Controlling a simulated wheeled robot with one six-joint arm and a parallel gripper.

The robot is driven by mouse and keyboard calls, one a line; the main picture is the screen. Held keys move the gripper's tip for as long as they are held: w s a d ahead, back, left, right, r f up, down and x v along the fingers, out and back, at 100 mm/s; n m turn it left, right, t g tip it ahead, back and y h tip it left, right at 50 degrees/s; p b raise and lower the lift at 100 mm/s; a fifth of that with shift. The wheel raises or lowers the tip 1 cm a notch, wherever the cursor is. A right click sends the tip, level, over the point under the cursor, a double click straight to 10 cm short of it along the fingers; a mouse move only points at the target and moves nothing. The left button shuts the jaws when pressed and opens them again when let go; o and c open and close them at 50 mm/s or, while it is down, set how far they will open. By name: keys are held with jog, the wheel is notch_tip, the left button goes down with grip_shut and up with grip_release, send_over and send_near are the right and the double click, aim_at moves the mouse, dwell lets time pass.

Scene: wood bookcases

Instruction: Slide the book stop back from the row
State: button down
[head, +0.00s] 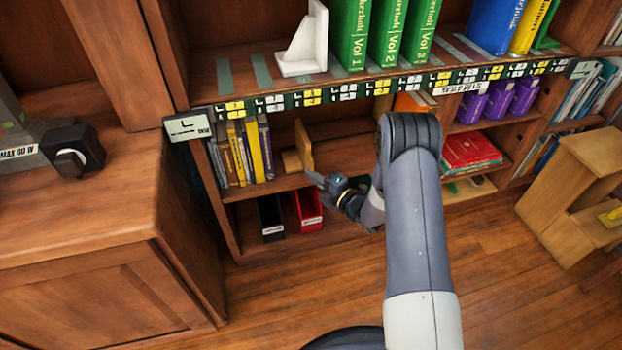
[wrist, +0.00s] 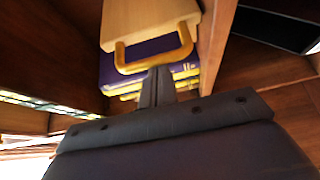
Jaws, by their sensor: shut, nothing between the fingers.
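The wooden book stop (head: 305,147) stands upright on the middle shelf, just right of a row of thin books (head: 240,152) in grey, yellow and dark blue. Its low foot points toward the row, and a small gap seems to show between them. In the wrist view the pale wooden stop (wrist: 150,20) has a yellow handle (wrist: 124,56), with dark and yellow book spines (wrist: 140,74) behind. My gripper (head: 318,180) is at the shelf front, just right of the stop. In the wrist view its shut, empty fingers (wrist: 159,72) lie close below the handle; I cannot tell whether they touch.
Black (head: 270,217) and red (head: 308,208) holders stand on the bottom shelf below. The upper shelf holds a white bookend (head: 304,42) and green volumes (head: 350,35). A wooden cabinet (head: 90,215) stands left. The middle shelf right of the stop looks partly clear.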

jog(key=w+d+b, duration=0.2)
jog(key=d+b, duration=0.1)
jog(key=d, duration=0.4)
